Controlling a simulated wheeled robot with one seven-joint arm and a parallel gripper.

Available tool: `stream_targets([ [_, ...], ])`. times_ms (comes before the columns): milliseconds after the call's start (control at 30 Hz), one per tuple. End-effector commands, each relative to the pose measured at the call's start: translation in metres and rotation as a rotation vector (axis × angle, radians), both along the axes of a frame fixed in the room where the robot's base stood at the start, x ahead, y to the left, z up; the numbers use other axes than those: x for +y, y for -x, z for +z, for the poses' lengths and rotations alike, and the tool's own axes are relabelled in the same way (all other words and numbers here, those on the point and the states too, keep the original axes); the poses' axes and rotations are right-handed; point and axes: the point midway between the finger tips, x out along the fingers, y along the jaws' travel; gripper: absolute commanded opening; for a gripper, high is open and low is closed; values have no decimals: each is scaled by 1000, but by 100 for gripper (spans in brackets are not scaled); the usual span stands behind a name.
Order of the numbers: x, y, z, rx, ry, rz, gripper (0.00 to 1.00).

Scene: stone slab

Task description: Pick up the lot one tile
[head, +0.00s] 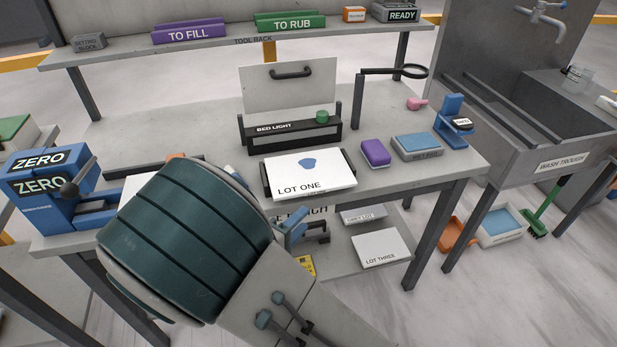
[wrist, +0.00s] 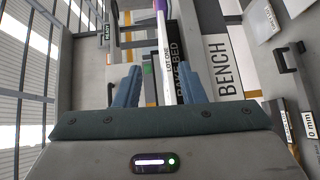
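The lot one tile (head: 323,178) is a thin white tile with a blue mark and the words LOT ONE. It lies on a dark bed at the bench's front edge, before the bed light (head: 291,133). In the wrist view it shows nearly edge-on as a narrow white strip (wrist: 164,45). My gripper (wrist: 160,72) is open, its two blue fingers apart on either side of the strip in the picture. I cannot tell whether they touch it. In the head view my gripper (head: 303,231) is low at the bench's front edge, partly hidden by my arm.
A purple block (head: 375,153) and a blue-topped pad (head: 417,147) lie right of the tile. A magnifier (head: 402,71) stands behind. The lot three tile (head: 381,249) lies on the lower shelf. A blue ZERO device (head: 50,190) stands at the left. The wash trough (head: 535,150) is at the right.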

Motion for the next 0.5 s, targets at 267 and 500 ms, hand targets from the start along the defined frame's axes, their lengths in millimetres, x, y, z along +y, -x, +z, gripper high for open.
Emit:
stream_targets([
  [267, 42, -2, -14, -85, 35, 175, 36],
  [500, 24, -43, -13, -85, 36, 174, 36],
])
